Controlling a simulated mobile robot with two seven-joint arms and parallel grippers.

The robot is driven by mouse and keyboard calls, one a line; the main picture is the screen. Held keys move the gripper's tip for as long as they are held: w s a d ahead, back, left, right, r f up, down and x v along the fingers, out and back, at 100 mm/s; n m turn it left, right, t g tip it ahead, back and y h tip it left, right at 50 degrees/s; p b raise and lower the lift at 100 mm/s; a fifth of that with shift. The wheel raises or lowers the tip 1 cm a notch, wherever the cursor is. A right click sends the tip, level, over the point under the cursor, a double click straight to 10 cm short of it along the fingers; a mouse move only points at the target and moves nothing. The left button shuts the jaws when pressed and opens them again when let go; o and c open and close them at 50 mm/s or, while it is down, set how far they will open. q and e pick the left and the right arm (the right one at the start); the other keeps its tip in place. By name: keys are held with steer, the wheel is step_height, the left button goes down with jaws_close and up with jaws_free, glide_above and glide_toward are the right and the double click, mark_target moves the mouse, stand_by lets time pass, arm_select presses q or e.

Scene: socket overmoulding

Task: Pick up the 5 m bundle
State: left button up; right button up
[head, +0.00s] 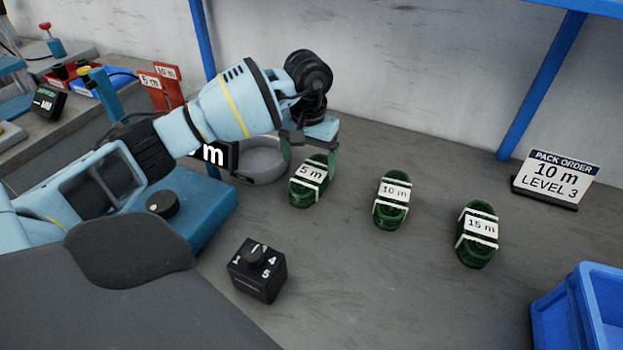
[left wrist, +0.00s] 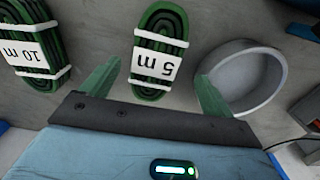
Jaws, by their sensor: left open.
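The 5 m bundle (head: 309,182) is a green coiled cable with white ties and a "5 m" label, lying on the grey bench. My left gripper (head: 308,158) is above its far end, with the fingers apart. In the left wrist view the 5 m bundle (left wrist: 158,50) lies ahead, between the directions of the two green fingertips (left wrist: 158,85), and nothing is gripped. Whether the fingers reach down to bundle height cannot be told. My right gripper is not in view.
The 10 m bundle (head: 392,200) and 15 m bundle (head: 477,234) lie to the right. A grey round dish (head: 262,160) is close by on the left. A black dial box (head: 257,270) stands in front. A blue crate (head: 575,315) and pack-order sign (head: 556,180) are at right.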

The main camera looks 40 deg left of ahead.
mark_target(312, 171)
arm_select(q)
steer(key=f, duration=0.5)
steer(key=shift+w+d+f, duration=0.1)
steer(key=shift+w+d, duration=0.1)
steer(key=shift+w, duration=0.15)
steer(key=c, duration=1.1)
steer(key=shift+r, duration=5.1)
